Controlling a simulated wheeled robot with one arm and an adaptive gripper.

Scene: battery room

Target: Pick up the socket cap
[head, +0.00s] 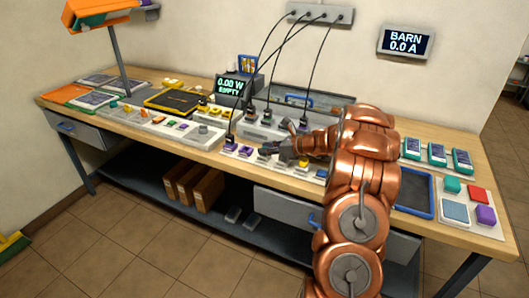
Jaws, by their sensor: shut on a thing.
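My gripper (266,150) reaches in from the right, low over the row of small pale blocks with coloured tops along the front of the bench. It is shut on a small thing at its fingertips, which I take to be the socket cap. The fingers hide nearly all of it, so I cannot tell its shape or colour, or whether it is clear of the block below.
Behind the gripper is a grey unit (262,128) with black plugs, their cables hanging from a wall panel (320,14). A display (230,87) reads 0.00 W EMPTY. A blue-edged tray (414,194) and green devices (437,154) are at the right. A wall screen (405,41) reads BARN 0.0 A.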

